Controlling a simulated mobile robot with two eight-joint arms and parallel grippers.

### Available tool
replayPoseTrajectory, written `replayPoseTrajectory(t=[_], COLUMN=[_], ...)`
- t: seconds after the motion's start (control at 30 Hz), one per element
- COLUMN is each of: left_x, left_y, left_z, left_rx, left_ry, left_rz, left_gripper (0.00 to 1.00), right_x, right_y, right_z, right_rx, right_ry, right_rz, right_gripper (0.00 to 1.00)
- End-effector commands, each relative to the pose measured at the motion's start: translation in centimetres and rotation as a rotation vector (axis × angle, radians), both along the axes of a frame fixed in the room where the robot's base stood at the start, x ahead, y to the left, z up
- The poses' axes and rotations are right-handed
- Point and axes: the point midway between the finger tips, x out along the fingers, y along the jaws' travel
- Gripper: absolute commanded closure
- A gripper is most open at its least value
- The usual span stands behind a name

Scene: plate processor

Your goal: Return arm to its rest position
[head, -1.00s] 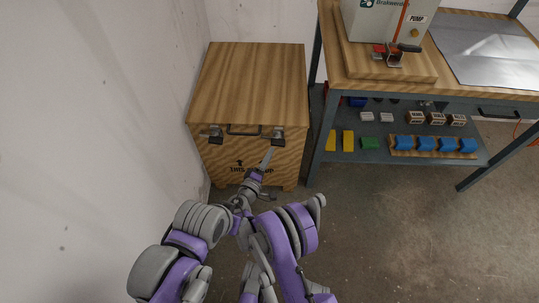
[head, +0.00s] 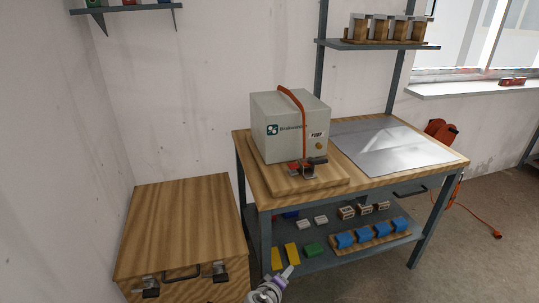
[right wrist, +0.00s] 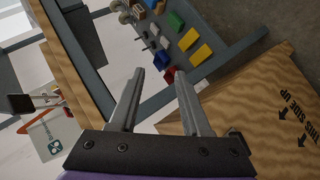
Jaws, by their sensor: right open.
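My right gripper (head: 289,270) shows at the bottom edge of the head view, in front of the workbench's lower shelf, with most of its arm out of frame. In the right wrist view my right gripper (right wrist: 160,76) is open, with its two fingers apart and nothing between them. The wooden crate (right wrist: 265,110) lies to its right there, and the shelf with coloured blocks lies beyond the fingertips. My left gripper is in neither current view.
The wooden crate (head: 180,225) stands left of the workbench (head: 350,186). A white pump box (head: 288,130) sits on the bench. The lower shelf (head: 325,263) holds several blue, yellow, green and white blocks. Open floor (head: 475,265) lies to the right.

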Motion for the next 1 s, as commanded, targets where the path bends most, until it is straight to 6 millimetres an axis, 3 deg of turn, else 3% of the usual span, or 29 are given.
replayPoseTrajectory(t=[0.03, 0.2, 0.4, 0.6, 0.7, 0.97, 1.0], left_x=[0.0, 0.0, 0.0, 0.0, 0.0, 0.0, -0.1], left_y=[0.0, 0.0, 0.0, 0.0, 0.0, 0.0, 0.0], left_z=[0.0, 0.0, 0.0, 0.0, 0.0, 0.0, 0.7], left_rx=[0.0, 0.0, 0.0, 0.0, 0.0, 0.0, 0.0], left_ry=[0.0, 0.0, 0.0, 0.0, 0.0, 0.0, -0.002], left_rz=[0.0, 0.0, 0.0, 0.0, 0.0, 0.0, 0.0], left_gripper=[0.53, 0.53, 0.53, 0.53, 0.53, 0.53, 0.53], right_x=[-1.3, -6.6, -14.5, -22.2, -25.1, -30.7, -31.2], right_y=[-2.3, -7.9, -12.2, -13.9, -14.0, -13.4, -13.3], right_z=[1.1, 3.5, 5.2, 5.6, 5.5, 4.7, 5.3], right_rx=[0.037, 0.189, 0.383, 0.578, 0.658, 0.83, 0.846], right_ry=[0.031, 0.135, 0.235, 0.301, 0.321, 0.348, 0.347], right_rz=[-0.039, -0.159, -0.291, -0.4, -0.439, -0.513, -0.517], right_gripper=[0.53, 0.53, 0.53, 0.53, 0.53, 0.53, 0.53])
